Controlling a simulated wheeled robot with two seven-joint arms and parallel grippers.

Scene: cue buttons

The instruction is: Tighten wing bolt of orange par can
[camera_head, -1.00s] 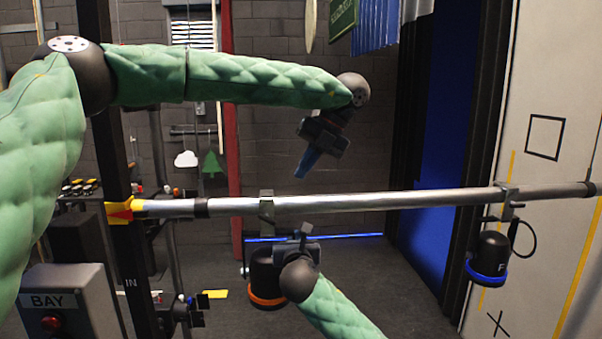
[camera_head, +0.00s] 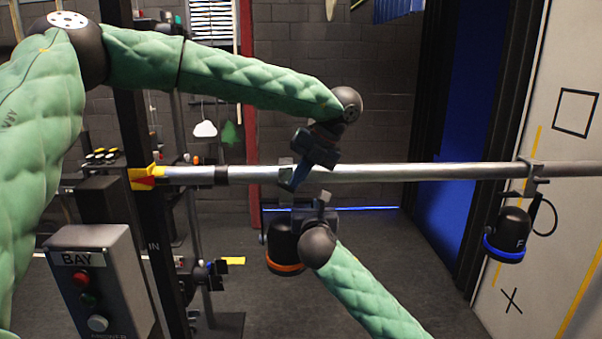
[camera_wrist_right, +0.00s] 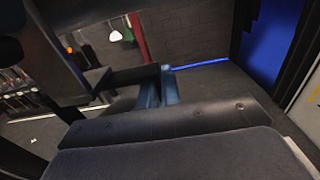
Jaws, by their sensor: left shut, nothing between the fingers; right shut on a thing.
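The orange par can (camera_head: 284,262), black with an orange rim, hangs from a clamp (camera_head: 284,174) on the silver pipe. My left gripper (camera_head: 294,184) is shut and empty, its blue fingers pointing down in front of the pipe beside that clamp. I cannot tell whether they touch it. My right gripper (camera_head: 318,208) is below the pipe and covers the can's upper right. In the right wrist view its blue fingers (camera_wrist_right: 158,84) are shut at a dark bar (camera_wrist_right: 133,76), seemingly part of the can's mount. The wing bolt cannot be made out.
The long pipe (camera_head: 430,173) crosses the view. A blue-rimmed par can (camera_head: 506,232) hangs from its right part. A grey BAY button box (camera_head: 100,275) stands at front left. A dark post (camera_head: 140,190) is behind it. The floor right of my right arm is clear.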

